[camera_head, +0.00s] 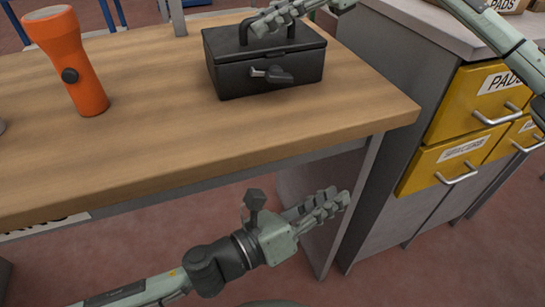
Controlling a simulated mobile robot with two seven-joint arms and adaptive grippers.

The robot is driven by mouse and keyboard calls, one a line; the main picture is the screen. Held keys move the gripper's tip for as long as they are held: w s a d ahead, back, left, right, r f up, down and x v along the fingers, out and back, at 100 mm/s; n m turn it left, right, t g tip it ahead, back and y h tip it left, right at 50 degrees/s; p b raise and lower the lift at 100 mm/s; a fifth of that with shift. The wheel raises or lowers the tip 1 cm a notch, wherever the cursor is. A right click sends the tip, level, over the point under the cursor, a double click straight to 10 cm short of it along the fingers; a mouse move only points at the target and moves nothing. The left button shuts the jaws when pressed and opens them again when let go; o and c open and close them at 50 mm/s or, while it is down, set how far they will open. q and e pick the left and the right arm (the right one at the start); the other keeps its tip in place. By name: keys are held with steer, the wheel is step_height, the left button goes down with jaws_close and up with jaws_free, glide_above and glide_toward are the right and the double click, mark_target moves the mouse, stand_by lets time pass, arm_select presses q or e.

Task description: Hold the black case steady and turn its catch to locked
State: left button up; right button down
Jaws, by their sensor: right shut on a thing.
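The black case (240,80) stands upright near the far right part of the wooden table, its lid down. Its catch (275,75) is on the front face, a dark lever lying roughly level with a small grey piece at its left. Which catch position is locked cannot be read. My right gripper (268,22) comes in from the upper right and is shut on the case's top handle (243,32), partly hiding it. My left gripper (330,203) is empty, below and in front of the table edge, well away from the case. Its finger gap is unclear.
An orange flashlight (85,85) stands on the wooden table (160,120), left of the case. A grey cabinet with yellow drawers (470,120) stands right of the table. The table in front of the case is bare. The table's front edge lies between my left gripper and the case.

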arm_select(q)
steer(key=a+f+m+g+y, duration=0.1)
steer(key=a+f, duration=0.4)
steer(key=f, duration=0.2)
steer(key=a+f+m+g+y, duration=0.1)
steer(key=a+f, duration=0.4)
steer(key=f, duration=0.2)
steer(key=shift+w+f+m+y, duration=0.2)
steer(key=shift+w+m+y, duration=0.1)
steer(key=shift+w+m, duration=0.15)
